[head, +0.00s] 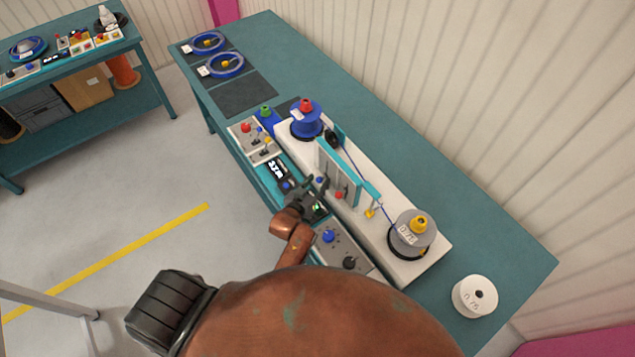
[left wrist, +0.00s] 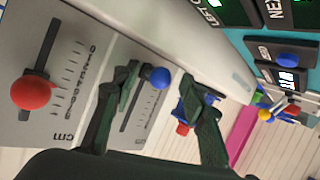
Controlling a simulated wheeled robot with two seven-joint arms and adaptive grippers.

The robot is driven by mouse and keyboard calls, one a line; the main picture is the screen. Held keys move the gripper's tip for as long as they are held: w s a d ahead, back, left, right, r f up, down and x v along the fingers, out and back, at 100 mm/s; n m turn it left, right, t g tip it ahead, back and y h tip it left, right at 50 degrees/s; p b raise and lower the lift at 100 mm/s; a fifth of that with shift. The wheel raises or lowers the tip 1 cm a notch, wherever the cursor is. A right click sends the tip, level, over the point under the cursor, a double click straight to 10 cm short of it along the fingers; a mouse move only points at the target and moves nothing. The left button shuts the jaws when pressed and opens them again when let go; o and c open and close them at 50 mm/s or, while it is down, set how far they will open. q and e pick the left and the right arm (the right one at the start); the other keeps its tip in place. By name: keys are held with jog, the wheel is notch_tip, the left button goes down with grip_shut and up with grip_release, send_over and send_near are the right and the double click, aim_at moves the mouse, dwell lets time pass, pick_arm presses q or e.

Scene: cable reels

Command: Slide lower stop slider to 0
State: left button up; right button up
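In the left wrist view, a grey scale plate marked in cm carries a slider with a red knob (left wrist: 30,92) at the left. A second slider with a blue knob (left wrist: 158,77) and its own tick scale is farther right. Which one is the lower stop slider, I cannot tell. My left gripper (left wrist: 160,84) is open, its two dark green fingers on either side of the blue knob; contact is not clear. In the head view, my left gripper (head: 316,187) is at the white winding machine (head: 395,268), near the small red knob (head: 339,195). My right gripper is not in view.
A blue reel (head: 306,121) and a grey reel (head: 412,235) stand on the machine. Control boxes with a blue button (head: 328,236) and a red button (head: 246,128) line the front edge.

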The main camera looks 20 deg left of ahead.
pick_arm(q)
jog(key=shift+s, duration=0.1)
jog(key=v, duration=1.1)
jog(key=shift+s+r, duration=0.2)
jog(key=shift+s, duration=0.15)
